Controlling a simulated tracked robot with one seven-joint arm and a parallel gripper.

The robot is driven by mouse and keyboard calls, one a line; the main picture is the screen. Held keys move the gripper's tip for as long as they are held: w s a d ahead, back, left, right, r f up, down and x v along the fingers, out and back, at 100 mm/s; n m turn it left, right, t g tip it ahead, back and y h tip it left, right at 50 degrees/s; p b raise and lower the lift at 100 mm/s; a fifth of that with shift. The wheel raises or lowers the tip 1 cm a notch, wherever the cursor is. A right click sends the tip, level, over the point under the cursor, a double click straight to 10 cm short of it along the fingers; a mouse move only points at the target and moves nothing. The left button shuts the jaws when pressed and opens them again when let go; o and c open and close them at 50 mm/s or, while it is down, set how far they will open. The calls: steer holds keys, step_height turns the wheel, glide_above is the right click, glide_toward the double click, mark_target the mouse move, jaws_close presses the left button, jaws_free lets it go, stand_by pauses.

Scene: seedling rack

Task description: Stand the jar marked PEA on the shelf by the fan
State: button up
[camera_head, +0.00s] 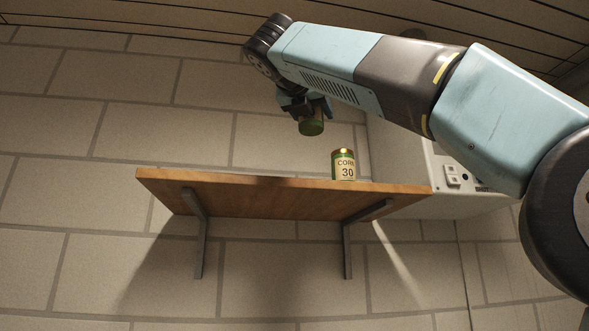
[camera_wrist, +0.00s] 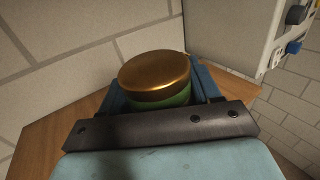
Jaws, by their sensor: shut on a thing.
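My gripper (camera_head: 304,104) is shut on a green jar (camera_head: 312,127) with a gold lid. The held jar hangs in the air above the wooden shelf (camera_head: 265,197), apart from it, left of a standing jar. In the wrist view the gold lid (camera_wrist: 155,74) and a strip of green body show between the fingers; no label on this jar can be read. The shelf also shows in the wrist view (camera_wrist: 38,143). No fan can be made out.
A jar marked CORN 30 (camera_head: 344,166) stands upright near the right part of the shelf. A pale box (camera_head: 428,207) with switches is on the wall behind the right end; it also shows in the wrist view (camera_wrist: 222,30). The shelf's left part looks clear, seen from below.

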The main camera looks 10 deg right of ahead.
steer(key=w+f, duration=0.2)
steer(key=w+a+f, duration=0.1)
steer(key=w+f, duration=0.1)
steer(key=w+a+f, duration=0.1)
steer(key=w+f, duration=0.1)
steer(key=shift+w+a+f, duration=0.15)
steer(key=shift+w+a, duration=0.05)
steer(key=shift+w, duration=0.1)
steer(key=f, duration=0.2)
steer(key=shift+w+a+f, duration=0.2)
steer(key=shift+w+f, duration=0.1)
steer(key=shift+w, duration=0.1)
steer(key=shift+f, duration=0.65)
steer(key=o, duration=1.1)
steer(key=shift+f, duration=0.1)
steer(key=v, duration=1.2)
